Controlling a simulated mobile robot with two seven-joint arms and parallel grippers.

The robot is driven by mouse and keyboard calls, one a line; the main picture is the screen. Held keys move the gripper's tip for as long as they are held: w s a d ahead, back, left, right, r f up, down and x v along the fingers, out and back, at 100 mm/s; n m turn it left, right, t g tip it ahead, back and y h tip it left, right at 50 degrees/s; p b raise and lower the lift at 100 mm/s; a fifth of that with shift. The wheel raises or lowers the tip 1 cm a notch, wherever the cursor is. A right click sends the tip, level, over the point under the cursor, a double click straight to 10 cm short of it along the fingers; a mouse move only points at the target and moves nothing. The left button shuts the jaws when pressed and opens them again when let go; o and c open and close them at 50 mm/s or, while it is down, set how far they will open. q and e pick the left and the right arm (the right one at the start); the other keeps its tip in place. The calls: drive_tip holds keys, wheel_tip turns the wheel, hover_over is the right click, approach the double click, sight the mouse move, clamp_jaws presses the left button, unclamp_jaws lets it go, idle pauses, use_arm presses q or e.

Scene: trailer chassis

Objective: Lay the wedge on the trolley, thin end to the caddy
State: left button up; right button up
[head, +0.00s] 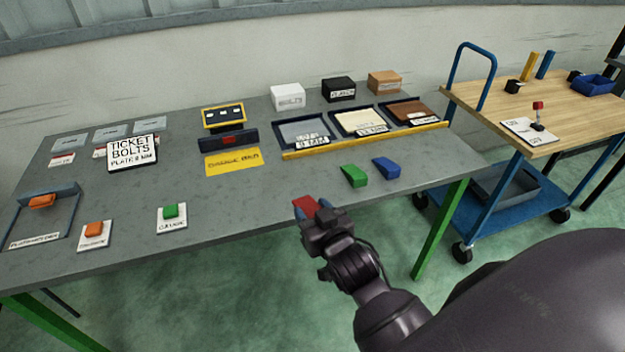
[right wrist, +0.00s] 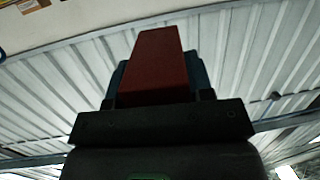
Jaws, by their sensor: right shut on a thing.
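My right gripper (head: 318,210) is shut on a red wedge (head: 304,204) at the front edge of the grey table. In the right wrist view the red wedge (right wrist: 158,65) sticks out between the two fingers. The trolley (head: 560,105) stands to the right of the table, with a wooden top and a blue frame. A blue caddy (head: 594,84) sits at the right of its top. A green wedge (head: 354,175) and a blue wedge (head: 386,167) lie on the table near its right front edge. My left gripper is not in view.
A white card (head: 518,130) with a small red-topped item is on the trolley's near left corner. A blue handle (head: 470,62) rises at the trolley's left end. The middle of the trolley top is clear. Trays with a yellow front bar (head: 365,141) lie on the table (head: 250,210).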

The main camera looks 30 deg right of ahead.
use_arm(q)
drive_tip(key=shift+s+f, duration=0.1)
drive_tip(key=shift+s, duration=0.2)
use_arm(e)
drive_tip(key=s+d+f+m+h, duration=0.1)
drive_tip(key=d+f, duration=0.7)
drive_tip(key=f, duration=0.1)
drive_tip(key=shift+s+d+h, duration=0.2)
drive_tip(key=shift+s+h, duration=0.1)
approach(320, 188)
drive_tip(key=w, duration=0.1)
drive_tip(key=w+r, duration=0.1)
drive_tip(key=w, duration=0.1)
drive_tip(key=w+d+r+b, duration=0.1)
drive_tip(key=shift+w+r, duration=0.2)
drive_tip(key=shift+w, duration=0.2)
drive_tip(key=shift+x, duration=0.8)
drive_tip(key=x, duration=0.3)
drive_tip(key=shift+w+d+f, duration=0.1)
drive_tip(key=shift+w+f, duration=0.1)
use_arm(q)
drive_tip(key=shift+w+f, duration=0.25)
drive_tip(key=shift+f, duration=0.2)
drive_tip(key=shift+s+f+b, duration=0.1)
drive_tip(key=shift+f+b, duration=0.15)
drive_tip(key=shift+b, duration=0.1)
use_arm(e)
drive_tip(key=shift+f, duration=0.3)
